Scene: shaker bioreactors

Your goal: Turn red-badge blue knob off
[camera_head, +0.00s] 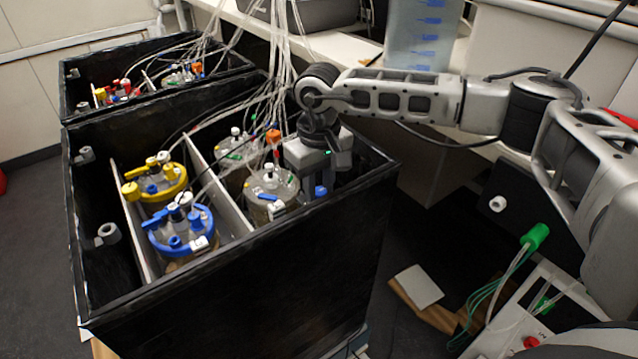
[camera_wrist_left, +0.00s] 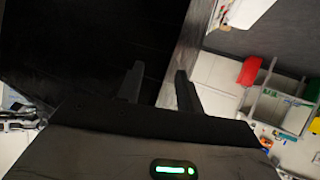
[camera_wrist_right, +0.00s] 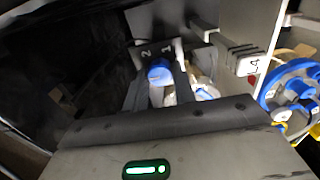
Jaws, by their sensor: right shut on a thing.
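The small blue knob (camera_head: 321,191) is inside the near black box, by its right wall. In the right wrist view the blue knob (camera_wrist_right: 160,72) sits between my two dark fingers, by a plate marked 2 and 1. My right gripper (camera_head: 318,172) reaches down into the box from the right and is shut on the knob; its fingers also show in the right wrist view (camera_wrist_right: 160,88). I cannot make out a red badge on the knob. My left gripper (camera_wrist_left: 157,85) is open and empty in the left wrist view, outside the head view.
The near black box (camera_head: 240,275) holds a yellow-lidded vessel (camera_head: 160,183), a blue-lidded vessel (camera_head: 182,232) and clear-lidded vessels (camera_head: 272,187). Thin tubes (camera_head: 283,60) hang over it. A second black box (camera_head: 150,60) stands behind. A blue-marked clear container (camera_head: 420,35) stands on the bench.

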